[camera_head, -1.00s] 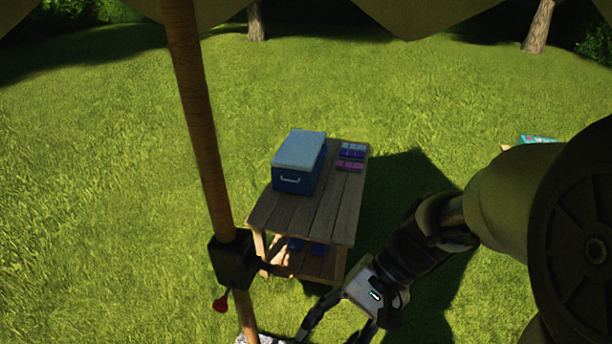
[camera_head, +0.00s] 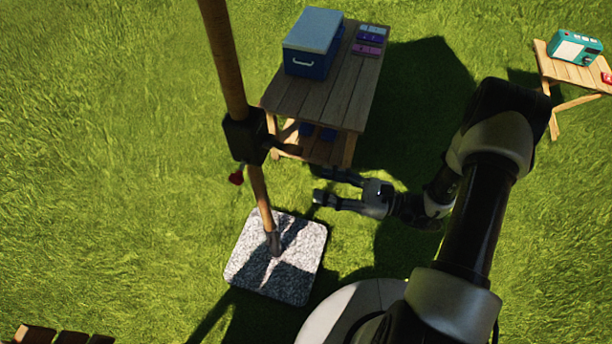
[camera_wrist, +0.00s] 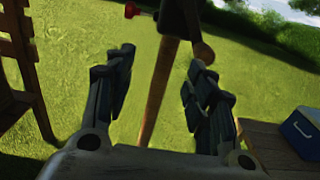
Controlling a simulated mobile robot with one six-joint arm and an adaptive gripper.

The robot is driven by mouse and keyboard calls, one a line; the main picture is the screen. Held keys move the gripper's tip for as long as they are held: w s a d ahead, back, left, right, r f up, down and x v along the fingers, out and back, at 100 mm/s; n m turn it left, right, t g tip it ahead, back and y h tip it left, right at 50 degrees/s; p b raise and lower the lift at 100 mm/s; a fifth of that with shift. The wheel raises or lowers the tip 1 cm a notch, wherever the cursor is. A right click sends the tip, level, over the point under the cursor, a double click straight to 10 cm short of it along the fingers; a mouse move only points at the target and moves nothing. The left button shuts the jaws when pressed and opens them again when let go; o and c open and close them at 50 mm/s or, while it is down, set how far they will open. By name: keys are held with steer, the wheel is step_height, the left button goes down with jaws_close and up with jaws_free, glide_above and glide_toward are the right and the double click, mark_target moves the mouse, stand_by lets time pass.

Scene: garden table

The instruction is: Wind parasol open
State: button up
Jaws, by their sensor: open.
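The parasol's wooden pole (camera_head: 228,60) rises from a speckled stone base (camera_head: 262,262). A black crank housing (camera_head: 246,137) is fixed on the pole, with a red knob (camera_head: 236,178) hanging at its lower left. A dark arm with a handle (camera_head: 285,147) sticks out to its right. My gripper (camera_head: 316,184) is open and empty, right of the pole and a little below the housing. In the wrist view the pole (camera_wrist: 160,90) shows between my open fingers (camera_wrist: 160,75), beyond them. There the housing (camera_wrist: 180,18), red knob (camera_wrist: 132,10) and a round brown handle end (camera_wrist: 203,52) show. The canopy is out of view.
A wooden table (camera_head: 290,97) behind the pole carries a blue cooler (camera_head: 307,62) and small purple boxes (camera_head: 368,42). A small table (camera_head: 565,72) at right holds a teal radio (camera_head: 575,48). Wooden slats (camera_head: 55,335) show at lower left. Open grass lies left.

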steer(key=x, duration=1.1)
steer(key=shift+a, duration=0.2)
jaws_close()
stand_by(0.6)
